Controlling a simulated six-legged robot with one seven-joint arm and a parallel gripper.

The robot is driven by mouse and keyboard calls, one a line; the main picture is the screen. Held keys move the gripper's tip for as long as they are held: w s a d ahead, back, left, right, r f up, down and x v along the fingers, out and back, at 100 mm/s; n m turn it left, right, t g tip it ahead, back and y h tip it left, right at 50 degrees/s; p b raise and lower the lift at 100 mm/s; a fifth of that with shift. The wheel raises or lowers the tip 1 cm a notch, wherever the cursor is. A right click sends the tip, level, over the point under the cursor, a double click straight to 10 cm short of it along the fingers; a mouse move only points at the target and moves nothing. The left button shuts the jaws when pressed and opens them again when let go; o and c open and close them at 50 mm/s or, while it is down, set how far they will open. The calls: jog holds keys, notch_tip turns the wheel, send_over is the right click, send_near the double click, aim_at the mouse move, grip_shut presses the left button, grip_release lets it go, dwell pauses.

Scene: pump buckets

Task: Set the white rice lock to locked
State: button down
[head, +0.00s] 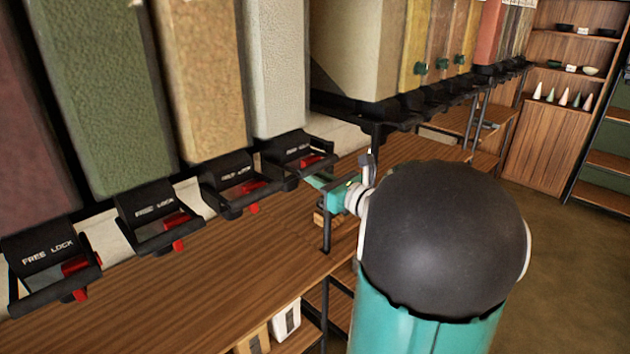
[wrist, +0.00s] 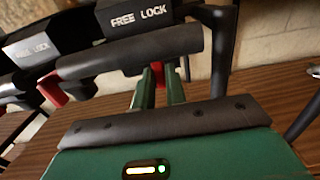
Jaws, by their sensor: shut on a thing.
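The white rice dispenser (head: 270,65) stands in the row of bins at the left in the head view. Its black lock housing (head: 290,142) sits below it, with a red lever (head: 312,160) at the front. In the wrist view the housing bears the words FREE LOCK (wrist: 140,25), and a black bar crosses below them. My gripper (head: 322,180) reaches this lock from the right. In the wrist view my green fingers (wrist: 160,88) are shut on the red lever (wrist: 157,70). The bar and fingers hide much of the lever, so its exact setting is unclear.
Similar locks with red levers sit close by on the left, the nearest (head: 235,180) under a tan bin (head: 207,80). The wooden counter (head: 200,270) runs below. A black post (head: 327,222) stands near my gripper. More dispensers (head: 440,50) line the back right.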

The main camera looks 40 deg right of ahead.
jog(key=shift+s+d+r, duration=0.1)
jog(key=shift+d, duration=0.15)
jog(key=c, duration=1.4)
grip_release()
jog(key=shift+d, duration=0.1)
jog(key=shift+c, duration=0.2)
jog(key=s, duration=1.3)
jog(key=shift+s, duration=0.35)
